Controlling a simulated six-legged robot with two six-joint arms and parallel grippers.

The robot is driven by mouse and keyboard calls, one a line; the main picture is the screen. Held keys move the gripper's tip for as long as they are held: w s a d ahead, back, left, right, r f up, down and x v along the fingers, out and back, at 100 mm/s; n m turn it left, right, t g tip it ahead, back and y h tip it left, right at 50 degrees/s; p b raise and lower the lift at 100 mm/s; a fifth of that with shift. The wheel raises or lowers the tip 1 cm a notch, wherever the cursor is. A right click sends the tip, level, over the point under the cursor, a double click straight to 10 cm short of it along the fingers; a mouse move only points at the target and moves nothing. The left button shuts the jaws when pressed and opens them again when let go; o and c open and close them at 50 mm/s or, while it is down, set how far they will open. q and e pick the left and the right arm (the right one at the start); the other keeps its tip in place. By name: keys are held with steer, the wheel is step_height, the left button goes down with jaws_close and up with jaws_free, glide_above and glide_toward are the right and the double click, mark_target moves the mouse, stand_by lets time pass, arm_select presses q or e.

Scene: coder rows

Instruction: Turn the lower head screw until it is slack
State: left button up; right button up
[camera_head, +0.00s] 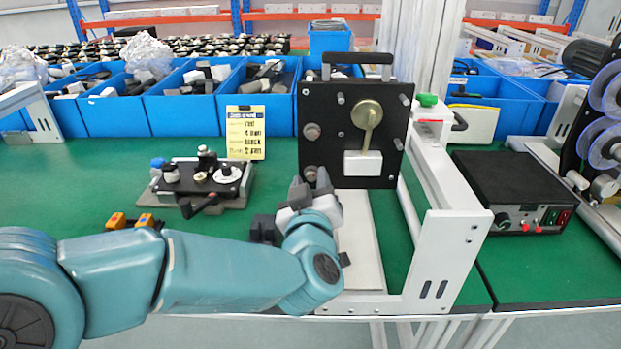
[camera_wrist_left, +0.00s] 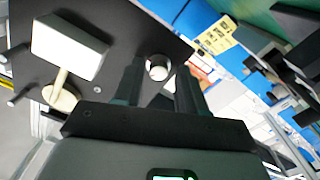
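The upright black head plate (camera_head: 335,105) carries an upper screw knob (camera_head: 312,131) and a lower screw (camera_head: 310,173) along its left side. The lower screw is partly hidden behind my left gripper (camera_head: 303,193), which is raised just in front of it. In the left wrist view, a round pale-ended screw (camera_wrist_left: 158,68) shows between the fingertips of my left gripper (camera_wrist_left: 160,75). The two fingers stand apart on either side of it; no clear contact shows. My right gripper is in neither view.
The plate also bears a brass disc with a lever (camera_head: 367,114) and a white block (camera_head: 362,163). A white frame (camera_head: 445,240) stands right of it. A black fixture (camera_head: 205,178) and yellow card (camera_head: 245,132) are left. A black power box (camera_head: 512,190) is right.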

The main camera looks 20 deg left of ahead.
arm_select(q)
steer(key=shift+r, duration=0.1)
steer(key=m+p, duration=0.8)
steer(key=shift+r, duration=0.2)
steer(key=shift+f+m, duration=0.1)
steer(key=shift+m, duration=0.8)
steer(key=shift+f, duration=0.15)
steer(key=shift+d, duration=0.1)
